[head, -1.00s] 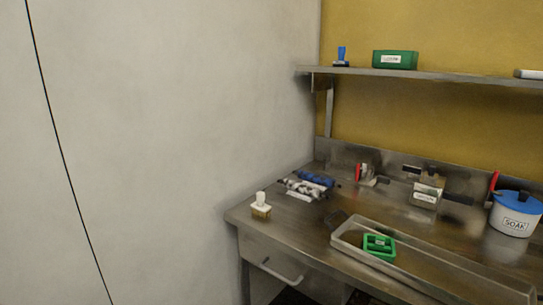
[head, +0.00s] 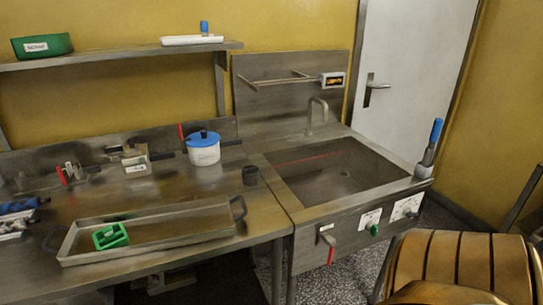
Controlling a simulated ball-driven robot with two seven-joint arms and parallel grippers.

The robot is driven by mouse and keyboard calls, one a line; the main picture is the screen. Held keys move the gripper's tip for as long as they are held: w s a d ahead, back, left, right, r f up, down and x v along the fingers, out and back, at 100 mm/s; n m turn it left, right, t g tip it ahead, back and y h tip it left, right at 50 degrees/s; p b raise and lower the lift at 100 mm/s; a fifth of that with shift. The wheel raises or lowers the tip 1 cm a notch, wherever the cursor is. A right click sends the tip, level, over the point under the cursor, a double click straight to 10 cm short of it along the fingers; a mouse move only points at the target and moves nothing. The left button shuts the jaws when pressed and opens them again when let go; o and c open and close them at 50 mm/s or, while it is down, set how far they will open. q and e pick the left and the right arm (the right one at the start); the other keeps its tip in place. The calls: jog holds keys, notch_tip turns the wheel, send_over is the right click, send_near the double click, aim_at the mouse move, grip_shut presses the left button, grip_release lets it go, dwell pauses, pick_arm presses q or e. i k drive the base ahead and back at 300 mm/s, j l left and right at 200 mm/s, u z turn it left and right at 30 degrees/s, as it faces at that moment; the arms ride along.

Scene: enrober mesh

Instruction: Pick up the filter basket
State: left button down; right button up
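I cannot tell for certain which thing is the filter basket. A small green open frame (head: 110,236) lies in the left part of a long shallow metal tray (head: 200,237) on the bench. Neither gripper is in view, and nothing is seen held.
A white pot with a blue lid (head: 203,150) stands at the bench's back. A steel sink (head: 340,172) with a tap (head: 317,115) adjoins the bench. A large tan, dark-banded rounded object (head: 460,268) fills the lower right. A shelf (head: 120,56) hangs above the bench.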

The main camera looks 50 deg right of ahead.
aim_at(250, 174)
jog(key=z, duration=1.5)
jog(key=i+l+z, duration=0.15)
jog(key=l, duration=0.2)
jog(key=l+z, duration=0.15)
jog(key=l, duration=0.2)
jog(key=i+l+z, duration=0.15)
jog(key=l, duration=0.15)
jog(key=i+l+z, duration=0.1)
jog(key=l, duration=0.2)
